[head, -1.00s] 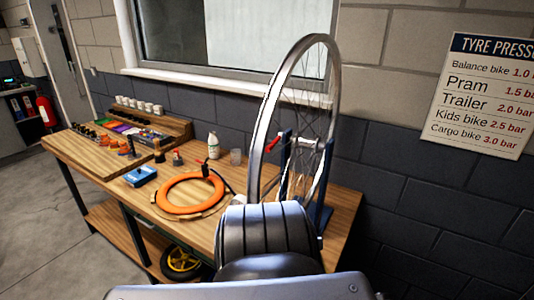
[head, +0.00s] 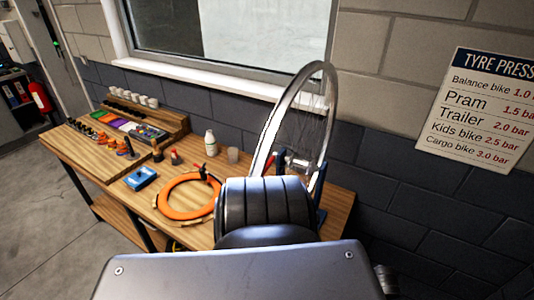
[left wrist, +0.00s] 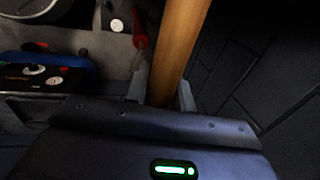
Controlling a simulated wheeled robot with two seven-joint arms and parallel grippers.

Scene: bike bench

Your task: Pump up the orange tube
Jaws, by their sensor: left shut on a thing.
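The orange tube (head: 185,214) lies as a ring on the wooden bench in the head view. A small black piece (head: 203,173) sits at its back edge, and my arm covers part of its right side. A blue box (head: 141,178) lies to its left. My left gripper (left wrist: 162,92) shows only in the left wrist view. It is shut on a wooden bar (left wrist: 181,45) that runs between its fingers to the top of the picture. What the bar belongs to cannot be told. My right gripper is not in view.
A bike wheel (head: 275,120) stands upright at the right end of the bench (head: 98,171). A red-handled tool (left wrist: 139,32) shows near my left gripper.

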